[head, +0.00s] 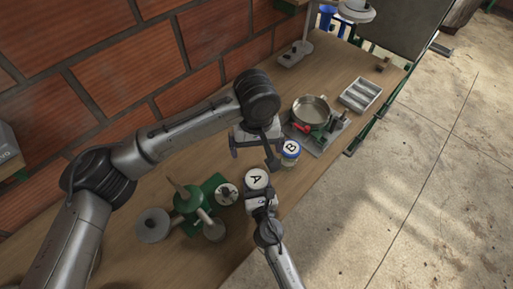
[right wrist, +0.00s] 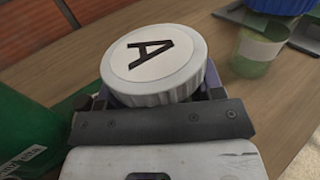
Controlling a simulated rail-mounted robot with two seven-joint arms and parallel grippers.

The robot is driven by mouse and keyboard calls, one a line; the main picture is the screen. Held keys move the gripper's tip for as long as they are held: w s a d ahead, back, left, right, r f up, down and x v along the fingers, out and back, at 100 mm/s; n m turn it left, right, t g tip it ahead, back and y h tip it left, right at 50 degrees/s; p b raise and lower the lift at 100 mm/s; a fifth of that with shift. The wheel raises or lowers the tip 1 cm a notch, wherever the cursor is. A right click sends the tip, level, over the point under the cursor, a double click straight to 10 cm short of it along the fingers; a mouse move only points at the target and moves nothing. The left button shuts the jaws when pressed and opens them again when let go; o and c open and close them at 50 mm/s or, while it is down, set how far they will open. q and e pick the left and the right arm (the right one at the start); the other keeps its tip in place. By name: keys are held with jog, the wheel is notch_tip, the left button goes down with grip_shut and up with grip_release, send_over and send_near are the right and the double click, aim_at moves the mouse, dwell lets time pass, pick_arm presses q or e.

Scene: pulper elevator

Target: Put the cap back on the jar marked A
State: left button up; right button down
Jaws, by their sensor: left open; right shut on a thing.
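The white ribbed cap marked A (head: 256,178) is at the fingers of my right gripper (head: 259,194). In the right wrist view the cap (right wrist: 155,62) sits tilted between the shut fingers, its lettered top showing. What is under the cap is hidden, so I cannot tell whether a jar is there. A white round piece with a dark middle (head: 226,193) lies just left of it; I cannot tell if it is an open jar. My left gripper (head: 254,149) is open and empty, above and behind the cap.
A green pulper-like machine (head: 188,200) is at the left. A pan (head: 311,110) and a grey sectioned tray (head: 360,95) are farther back. The bench's right edge is near.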

jog(key=shift+c, duration=0.8)
grip_release()
jog(key=shift+s, duration=0.1)
jog(key=v, duration=1.3)
jog(key=shift+s+d, duration=0.1)
jog(key=shift+s, duration=0.2)
